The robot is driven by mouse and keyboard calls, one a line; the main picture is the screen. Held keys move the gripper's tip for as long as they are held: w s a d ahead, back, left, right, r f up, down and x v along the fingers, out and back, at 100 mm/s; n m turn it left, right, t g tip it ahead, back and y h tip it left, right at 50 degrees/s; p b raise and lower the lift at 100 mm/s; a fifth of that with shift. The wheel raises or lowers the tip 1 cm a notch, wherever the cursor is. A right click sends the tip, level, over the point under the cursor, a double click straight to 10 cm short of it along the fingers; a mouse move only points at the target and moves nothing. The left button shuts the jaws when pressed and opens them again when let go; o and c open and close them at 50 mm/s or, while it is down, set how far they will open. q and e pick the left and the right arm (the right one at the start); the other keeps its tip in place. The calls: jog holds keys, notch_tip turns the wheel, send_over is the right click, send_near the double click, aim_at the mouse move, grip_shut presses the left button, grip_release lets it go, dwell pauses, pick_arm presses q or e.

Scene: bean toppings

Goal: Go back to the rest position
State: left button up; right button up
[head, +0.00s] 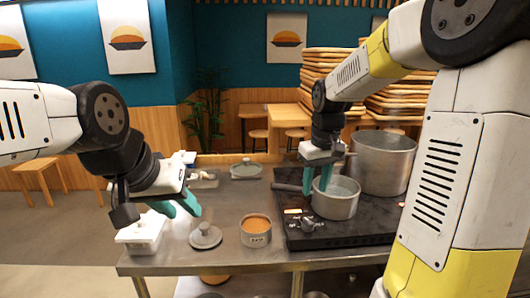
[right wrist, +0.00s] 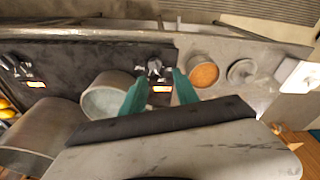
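My left gripper (head: 181,210) is in the head view at the left, over the table's left end beside the white box. Its teal fingers are apart and nothing shows between them. My right gripper (head: 315,190) is at the near pot's left rim in the head view; whether it touches the rim is unclear. In the right wrist view its teal fingers (right wrist: 159,76) are spread and empty. A small pot of orange-brown beans (head: 256,232) stands uncovered on the metal table, and it also shows in the right wrist view (right wrist: 204,74). A grey lid (head: 205,237) lies left of it.
A metal pot (head: 336,203) with a handle stands on the black stove (head: 345,232). A larger pot (head: 382,165) stands behind it. A white box (head: 141,235) is at the table's left front. A lidded dish (head: 245,171) sits at the back. The table's middle (head: 225,205) is clear.

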jog(key=s+a+r+m+t+y, duration=0.1)
jog(key=s+r+t, duration=0.1)
jog(key=s, duration=0.7)
jog(key=s+r+m+t, duration=0.2)
jog(key=s+r, duration=0.2)
jog(key=s, duration=0.5)
jog(key=shift+s+a+y, duration=0.25)
jog(key=shift+a+y, duration=0.1)
jog(key=shift+y, duration=0.05)
